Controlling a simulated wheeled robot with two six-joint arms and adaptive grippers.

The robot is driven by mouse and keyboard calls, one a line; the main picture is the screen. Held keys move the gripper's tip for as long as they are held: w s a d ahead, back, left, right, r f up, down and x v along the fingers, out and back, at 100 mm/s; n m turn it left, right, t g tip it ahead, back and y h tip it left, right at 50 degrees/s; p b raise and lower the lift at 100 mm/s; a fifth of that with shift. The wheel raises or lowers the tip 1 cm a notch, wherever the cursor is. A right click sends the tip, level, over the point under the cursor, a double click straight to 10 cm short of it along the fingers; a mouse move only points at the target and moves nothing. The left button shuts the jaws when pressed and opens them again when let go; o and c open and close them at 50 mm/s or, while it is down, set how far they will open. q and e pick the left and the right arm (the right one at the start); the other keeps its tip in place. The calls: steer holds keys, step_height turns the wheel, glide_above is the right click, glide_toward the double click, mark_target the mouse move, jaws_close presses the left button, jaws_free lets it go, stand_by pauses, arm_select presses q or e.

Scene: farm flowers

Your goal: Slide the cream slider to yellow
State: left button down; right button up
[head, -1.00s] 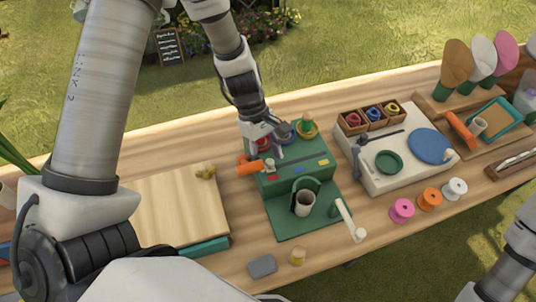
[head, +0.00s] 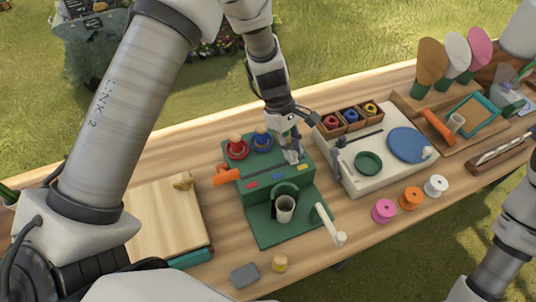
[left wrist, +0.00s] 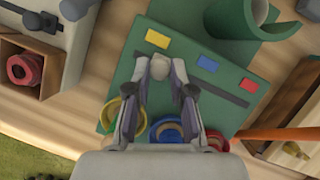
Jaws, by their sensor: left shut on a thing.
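The cream slider (left wrist: 160,67) is a small pale knob on the dark slot of the green device (head: 262,180). In the left wrist view it sits between the fingertips of my left gripper (left wrist: 160,72), which is shut on it. It stands beside the yellow mark (left wrist: 157,38), near that end of the slot. The blue mark (left wrist: 207,63) and red mark (left wrist: 249,85) lie farther along. In the head view my left gripper (head: 292,158) reaches down beside the yellow mark (head: 303,167) and mostly hides the slider. My right gripper is out of view.
Red (head: 237,149) and blue rings stand behind the slot. An orange handle (head: 227,177) sticks out left, and a white-ended crank (head: 338,238) at front right. A white board (head: 385,160) is to the right, a wooden board (head: 160,220) to the left.

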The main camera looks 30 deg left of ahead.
arm_select(q)
steer(key=shift+w+d, duration=0.55)
steer(key=shift+w, duration=0.1)
steer(key=c, duration=1.3)
jaws_free()
steer(key=o, duration=0.3)
steer(key=shift+w+d+f, duration=0.1)
steer(key=shift+w+d, duration=0.05)
steer(key=shift+d, duration=0.05)
steer(key=v, duration=1.2)
